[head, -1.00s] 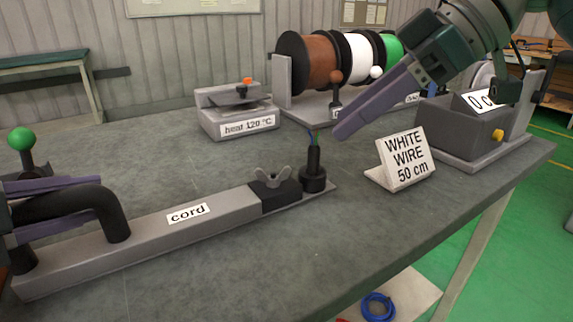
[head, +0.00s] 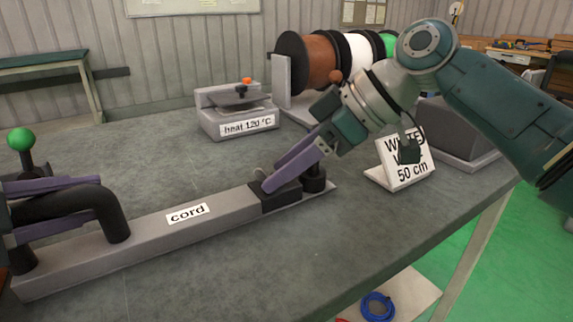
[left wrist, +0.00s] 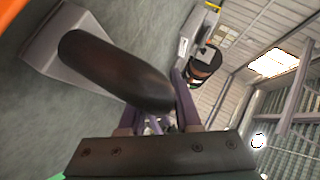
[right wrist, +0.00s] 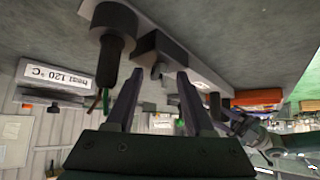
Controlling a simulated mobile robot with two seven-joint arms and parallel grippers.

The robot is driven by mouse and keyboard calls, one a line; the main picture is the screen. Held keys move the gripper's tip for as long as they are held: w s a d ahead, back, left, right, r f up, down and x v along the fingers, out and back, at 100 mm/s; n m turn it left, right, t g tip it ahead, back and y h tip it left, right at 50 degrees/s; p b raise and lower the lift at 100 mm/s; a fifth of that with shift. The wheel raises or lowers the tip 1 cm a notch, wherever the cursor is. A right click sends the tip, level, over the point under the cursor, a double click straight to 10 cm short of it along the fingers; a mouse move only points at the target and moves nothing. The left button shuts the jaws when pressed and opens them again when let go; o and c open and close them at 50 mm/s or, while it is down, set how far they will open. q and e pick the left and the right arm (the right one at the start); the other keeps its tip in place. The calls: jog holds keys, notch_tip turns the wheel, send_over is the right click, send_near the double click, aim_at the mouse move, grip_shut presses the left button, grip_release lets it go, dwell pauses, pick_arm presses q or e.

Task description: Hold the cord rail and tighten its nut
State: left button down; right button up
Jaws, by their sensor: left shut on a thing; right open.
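The grey cord rail (head: 220,213) lies along the table, with a label reading "cord". My left gripper (head: 97,198) is shut on the rail's black curved handle (head: 117,222); the handle also shows in the left wrist view (left wrist: 110,70). At the rail's far end is a black block (head: 285,194) with a grey wing nut, mostly hidden by my right fingers in the head view. My right gripper (head: 267,188) is open, its fingers either side of the wing nut (right wrist: 157,70) in the right wrist view. Whether they touch it I cannot tell.
A black upright cord end (head: 314,183) stands close beyond the block, with coloured wires (right wrist: 104,95) from its tip. A heater (head: 238,115) sits behind. Wire spools (head: 310,60) stand at the back, and a white-wire sign (head: 405,170) stands right. The table before the rail is clear.

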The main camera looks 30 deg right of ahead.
grip_shut()
dwell(0.4)
jog(key=shift+s+f+m, duration=0.1)
jog(key=shift+m, duration=0.2)
jog(key=shift+s+a+m+t+h, duration=0.1)
jog(key=shift+a+m+t+h, duration=0.05)
jog(key=shift+m+t+h, duration=0.65)
jog(key=m+h, duration=0.1)
jog(key=m, duration=0.1)
jog(key=m+h, duration=0.1)
jog(key=shift+s+a+m+t, duration=0.1)
jog(key=shift+a+m+t, duration=0.25)
jog(key=shift+m+t, duration=0.05)
jog(key=m+h, duration=0.3)
jog(key=shift+a, duration=0.3)
jog(key=shift+a+m+h, duration=0.15)
jog(key=shift+m+h, duration=0.85)
jog(key=shift+m, duration=0.7)
